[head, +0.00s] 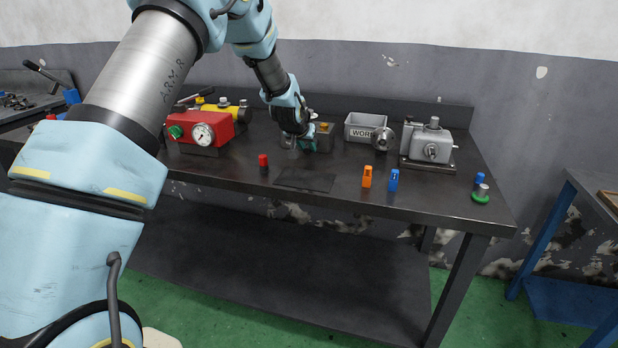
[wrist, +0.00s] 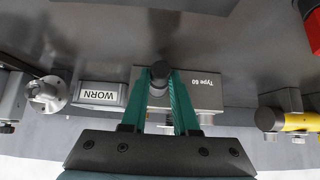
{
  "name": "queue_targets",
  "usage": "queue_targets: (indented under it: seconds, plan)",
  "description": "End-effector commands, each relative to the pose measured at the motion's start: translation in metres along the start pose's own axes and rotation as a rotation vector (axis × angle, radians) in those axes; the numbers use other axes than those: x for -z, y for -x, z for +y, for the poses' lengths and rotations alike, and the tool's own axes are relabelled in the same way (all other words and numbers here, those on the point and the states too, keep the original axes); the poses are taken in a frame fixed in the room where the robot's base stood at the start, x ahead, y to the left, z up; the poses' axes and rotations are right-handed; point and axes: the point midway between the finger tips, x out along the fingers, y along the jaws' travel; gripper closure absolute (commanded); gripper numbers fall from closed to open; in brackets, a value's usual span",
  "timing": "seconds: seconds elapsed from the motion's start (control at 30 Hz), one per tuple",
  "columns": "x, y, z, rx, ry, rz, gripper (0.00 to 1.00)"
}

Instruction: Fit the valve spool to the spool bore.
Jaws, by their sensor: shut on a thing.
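My gripper (wrist: 160,80) is shut on a dark, round-ended piece, which I take to be the valve spool (wrist: 160,70). Its end shows between the two green fingertips. In the head view my gripper (head: 298,147) is low over the back middle of the bench, and the spool cannot be made out there. A grey block marked "Type 60" (wrist: 205,90) lies right behind the fingers in the wrist view; it also shows beside my gripper in the head view (head: 325,139). I cannot tell whether the spool touches the block. No spool bore opening is clearly visible.
A grey WORN bin (head: 361,128) and a grey machined unit (head: 432,145) stand right of my gripper. A red gauge unit (head: 203,128) stands left. A red piece (head: 263,161), a dark mat (head: 305,180), an orange piece (head: 367,177) and a blue piece (head: 393,180) are in front.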

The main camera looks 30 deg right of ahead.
Motion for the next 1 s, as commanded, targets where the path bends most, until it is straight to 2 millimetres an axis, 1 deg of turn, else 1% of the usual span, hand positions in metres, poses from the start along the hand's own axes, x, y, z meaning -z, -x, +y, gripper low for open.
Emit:
queue_targets:
  seconds: [0.4,0.43,0.7,0.73,1.0]
  plan:
    - [0.0044,-0.0016,0.0001,0.0,0.0,0.008,1.0]
    - [0.0047,-0.0015,0.0001,0.0,0.0,0.009,0.7]
    - [0.0062,-0.0014,0.0015,-0.002,-0.001,0.013,0.39]
    - [0.0063,-0.0014,0.0019,-0.003,-0.001,0.013,0.37]
    - [0.0074,-0.0012,0.0054,-0.007,-0.002,0.015,0.37]
